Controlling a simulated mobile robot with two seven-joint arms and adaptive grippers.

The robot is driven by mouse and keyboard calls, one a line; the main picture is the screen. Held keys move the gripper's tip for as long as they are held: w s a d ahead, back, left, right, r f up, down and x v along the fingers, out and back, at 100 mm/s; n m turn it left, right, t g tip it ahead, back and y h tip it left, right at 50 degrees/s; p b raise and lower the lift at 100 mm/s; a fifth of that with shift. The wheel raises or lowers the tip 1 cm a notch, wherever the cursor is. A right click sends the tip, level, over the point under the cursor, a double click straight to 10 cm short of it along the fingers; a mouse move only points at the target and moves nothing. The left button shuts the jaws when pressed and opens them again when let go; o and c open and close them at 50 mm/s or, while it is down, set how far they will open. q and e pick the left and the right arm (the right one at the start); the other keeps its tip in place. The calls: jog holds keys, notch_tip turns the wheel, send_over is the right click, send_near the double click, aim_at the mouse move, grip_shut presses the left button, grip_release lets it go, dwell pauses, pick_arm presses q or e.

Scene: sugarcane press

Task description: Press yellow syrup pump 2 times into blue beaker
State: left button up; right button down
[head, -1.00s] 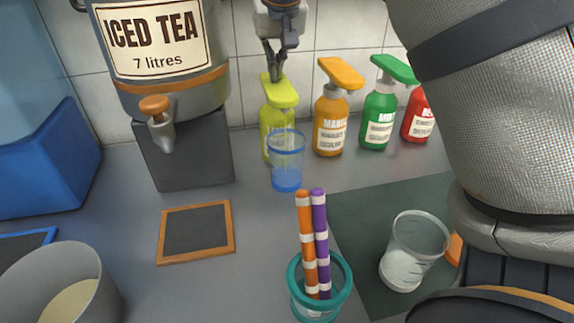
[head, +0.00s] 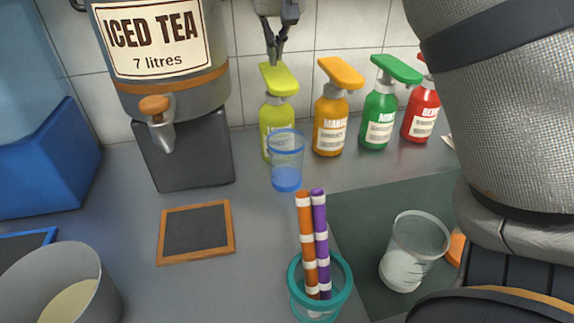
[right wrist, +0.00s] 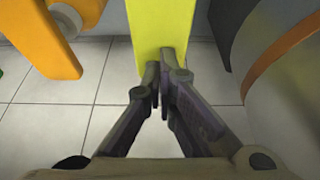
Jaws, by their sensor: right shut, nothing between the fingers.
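The yellow syrup pump (head: 277,117) is a lime-yellow bottle standing at the back near the wall, its flat pump head (head: 280,80) raised. The head also fills the top middle of the right wrist view (right wrist: 160,28). The blue beaker (head: 286,166), clear with a blue rim and blue bottom, stands upright just in front of the bottle and hides part of it. My right gripper (head: 275,60) points down, shut and empty, with its fingertips at the top of the pump head; I cannot tell whether they touch. My left gripper is not in view.
Orange (head: 332,122), green (head: 381,117) and red (head: 423,112) pump bottles stand to the right. The iced tea dispenser (head: 172,95) is at left. A teal-rimmed cup (head: 316,313) holds two straws in front. A clear beaker (head: 412,250) stands on the dark mat (head: 355,220).

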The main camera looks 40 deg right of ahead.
dwell(0.5)
notch_tip(320, 180, up, 6)
dwell(0.5)
